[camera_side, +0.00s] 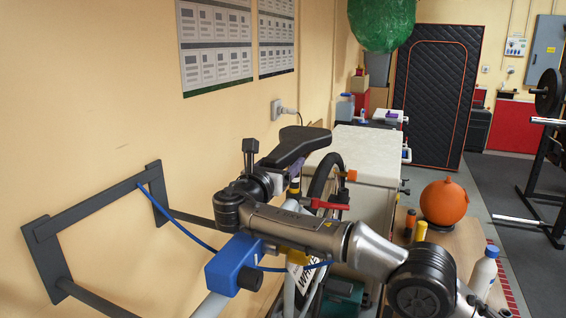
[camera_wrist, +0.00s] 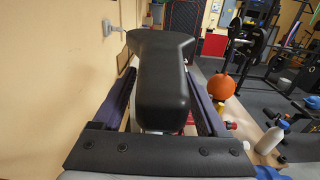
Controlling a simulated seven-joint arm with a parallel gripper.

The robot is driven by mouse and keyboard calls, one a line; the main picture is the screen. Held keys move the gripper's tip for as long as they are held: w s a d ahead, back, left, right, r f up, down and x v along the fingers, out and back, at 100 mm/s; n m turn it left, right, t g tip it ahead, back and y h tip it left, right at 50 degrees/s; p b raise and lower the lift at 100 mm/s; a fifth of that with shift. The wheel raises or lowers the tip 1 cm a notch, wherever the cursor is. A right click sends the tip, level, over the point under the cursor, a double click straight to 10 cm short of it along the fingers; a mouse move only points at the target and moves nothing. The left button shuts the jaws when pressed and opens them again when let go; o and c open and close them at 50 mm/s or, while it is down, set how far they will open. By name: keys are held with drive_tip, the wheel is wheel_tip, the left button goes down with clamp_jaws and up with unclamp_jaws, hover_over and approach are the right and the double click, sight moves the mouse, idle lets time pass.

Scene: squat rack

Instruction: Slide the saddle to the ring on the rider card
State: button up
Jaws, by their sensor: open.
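The black saddle (camera_side: 297,146) shows in the side view above the bike, its wide end to the right. In the wrist view the saddle (camera_wrist: 160,65) lies lengthwise in the middle, its rounded end towards me. My gripper (camera_wrist: 162,88) is open, with one dark purple finger on each side of the saddle. I cannot tell whether either finger touches it. In the side view my gripper (camera_side: 294,186) is just below the saddle, partly hidden by my wrist. I cannot make out a rider card or ring in either view. The saddle's mount is mostly hidden.
A blue clamp (camera_side: 234,265) with a blue cable is in front of my arm. A dark wall frame (camera_side: 95,208) stands at left. A bike wheel (camera_side: 324,182) and pale cabinet (camera_side: 372,160) are behind. An orange ball (camera_side: 444,201) and white bottle (camera_side: 484,271) are at right.

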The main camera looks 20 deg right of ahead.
clamp_jaws()
idle(0.4)
idle(1.1)
